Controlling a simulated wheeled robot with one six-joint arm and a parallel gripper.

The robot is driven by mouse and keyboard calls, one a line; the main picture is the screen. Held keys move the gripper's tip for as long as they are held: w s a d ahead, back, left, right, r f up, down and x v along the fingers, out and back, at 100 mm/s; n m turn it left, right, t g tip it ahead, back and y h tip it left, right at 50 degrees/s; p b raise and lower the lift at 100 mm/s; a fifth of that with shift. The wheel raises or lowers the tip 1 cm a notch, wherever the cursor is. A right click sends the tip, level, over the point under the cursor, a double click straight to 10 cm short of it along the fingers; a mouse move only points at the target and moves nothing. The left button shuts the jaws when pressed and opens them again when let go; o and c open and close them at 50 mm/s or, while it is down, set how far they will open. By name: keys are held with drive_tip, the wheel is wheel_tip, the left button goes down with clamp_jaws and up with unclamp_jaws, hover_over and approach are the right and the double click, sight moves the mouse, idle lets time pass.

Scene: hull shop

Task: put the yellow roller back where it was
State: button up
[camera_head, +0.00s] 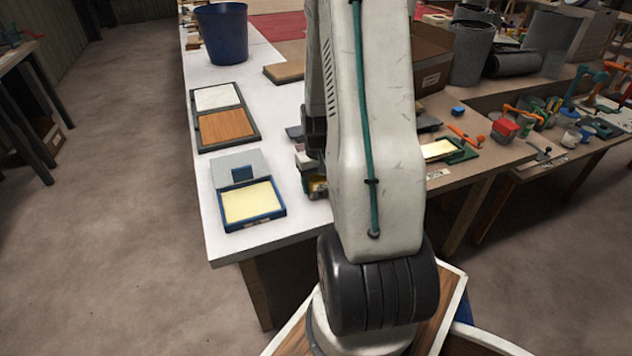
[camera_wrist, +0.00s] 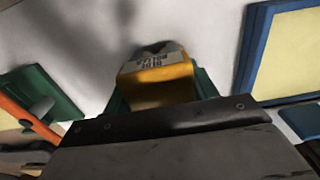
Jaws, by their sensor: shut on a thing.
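My gripper (camera_head: 314,140) is over the white bench's near right edge, mostly hidden behind my arm in the head view. In the wrist view, a yellow thing (camera_wrist: 158,88) with a grey printed label shows just beyond my gripper's dark bar. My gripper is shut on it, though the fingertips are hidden. Green parts show on both sides of it; I cannot tell what they belong to. In the head view, a small yellowish thing (camera_head: 318,187) shows low beside my arm. I cannot make out a roller shape.
A blue tray (camera_head: 254,221) with a pale yellow pad lies left of my gripper. A dark double frame (camera_head: 256,138) and a blue bin (camera_head: 222,34) stand farther back. A green tray (camera_head: 462,153) and an orange-handled tool (camera_head: 465,135) lie to the right.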

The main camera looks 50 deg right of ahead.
drive_tip(key=o, duration=1.6)
drive_tip(key=shift+f, duration=0.15)
drive_tip(key=shift+o, duration=0.2)
